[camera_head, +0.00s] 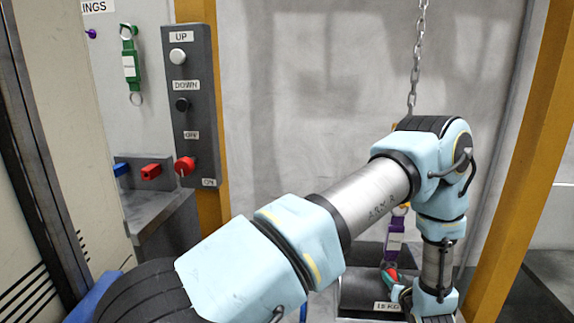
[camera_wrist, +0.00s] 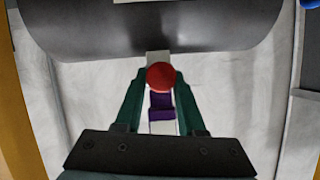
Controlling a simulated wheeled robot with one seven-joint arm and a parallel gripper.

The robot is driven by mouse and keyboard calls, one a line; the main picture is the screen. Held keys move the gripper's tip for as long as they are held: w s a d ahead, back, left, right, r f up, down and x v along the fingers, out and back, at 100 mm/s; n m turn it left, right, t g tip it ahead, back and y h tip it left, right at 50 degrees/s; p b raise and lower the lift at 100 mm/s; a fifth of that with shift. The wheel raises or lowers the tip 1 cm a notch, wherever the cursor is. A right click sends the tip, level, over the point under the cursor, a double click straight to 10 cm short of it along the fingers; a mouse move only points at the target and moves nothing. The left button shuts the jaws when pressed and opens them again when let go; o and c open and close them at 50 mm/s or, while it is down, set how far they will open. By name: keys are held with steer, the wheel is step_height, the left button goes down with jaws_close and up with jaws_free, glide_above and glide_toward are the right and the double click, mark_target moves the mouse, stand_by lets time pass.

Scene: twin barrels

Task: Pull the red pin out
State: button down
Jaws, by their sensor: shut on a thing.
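The red pin (camera_wrist: 160,76) shows its round red head between my fingertips in the wrist view. In the head view a bit of red (camera_head: 393,275) shows beside the green fingers, low at the right. My gripper (camera_wrist: 160,84) is shut on the red pin, with a green finger on either side. A purple piece (camera_wrist: 161,105) with a white part shows between the fingers, just below the pin's head. In the head view a purple tag (camera_head: 396,235) hangs above the gripper. My wrist and forearm hide much of the area around the pin, and the pin's shaft is hidden.
A chain (camera_head: 416,60) hangs down behind my arm. A dark block with a weight label (camera_head: 388,306) is below the gripper. A grey control box (camera_head: 190,110) with UP and DOWN buttons and a yellow post (camera_head: 525,160) stand at the sides. A dark rounded body (camera_wrist: 240,25) spans the wrist view's top.

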steer(key=shift+s+a, duration=0.1)
steer(key=shift+s, duration=0.65)
stand_by(0.7)
steer(key=s+a+p, duration=0.1)
steer(key=s, duration=0.9)
steer(key=shift+s+a+f, duration=0.15)
steer(key=shift+s+f, duration=0.05)
steer(key=shift+f, duration=0.05)
stand_by(1.1)
